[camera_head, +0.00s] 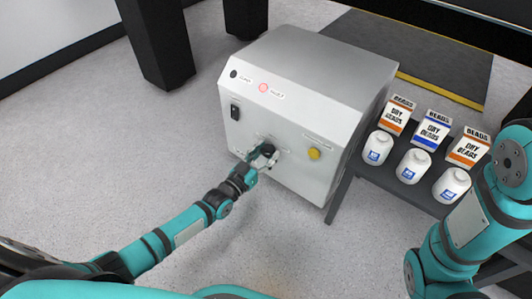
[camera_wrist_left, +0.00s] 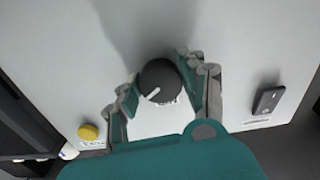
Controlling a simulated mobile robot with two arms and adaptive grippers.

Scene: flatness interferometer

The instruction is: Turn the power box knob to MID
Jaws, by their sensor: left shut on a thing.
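The power box (camera_head: 300,85) is a light grey metal cabinet standing on the floor. Its black round knob (camera_head: 268,150) sits low on the front panel, partly covered by my left gripper (camera_head: 262,158). In the left wrist view the knob (camera_wrist_left: 158,82) lies between the two fingers of my left gripper, which is shut on it. The knob's white pointer mark slants to the lower left in that view. The position labels around the knob are hidden or too small to read. My right arm (camera_head: 465,235) shows at the right edge, with its gripper out of view.
To the right, a dark low shelf (camera_head: 350,195) holds bead boxes (camera_head: 433,130) and white bottles (camera_head: 413,166). The floor before the box is clear.

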